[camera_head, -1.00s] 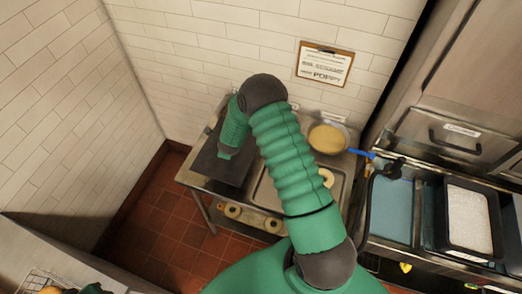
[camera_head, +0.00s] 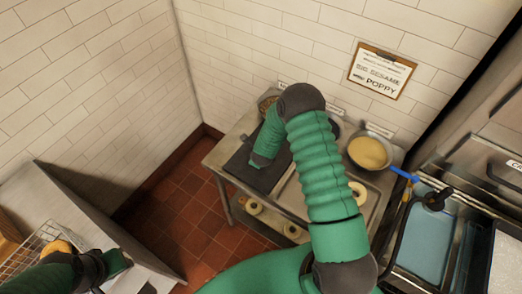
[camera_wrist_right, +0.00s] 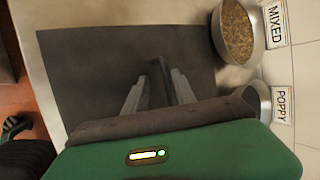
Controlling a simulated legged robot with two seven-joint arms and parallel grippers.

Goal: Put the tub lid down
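The tub lid looks like a flat dark-grey panel (camera_head: 232,163) lying on the steel table at the back; it fills much of the right wrist view (camera_wrist_right: 90,65). A narrow dark bar, seemingly its handle, stands up from it. My right gripper (camera_wrist_right: 160,78) is over the panel, with one finger on each side of the bar and small gaps showing, so it looks open. In the head view my right arm hides that gripper and part of the panel. My left gripper (camera_head: 118,262) is at the lower left; its fingers are too small to read.
A bowl of mixed seeds (camera_wrist_right: 236,30) and a poppy bowl (camera_wrist_right: 258,98) stand beside the panel. A blue-filled tub (camera_head: 425,245) is at the right. A wire basket (camera_head: 28,255) is at the lower left.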

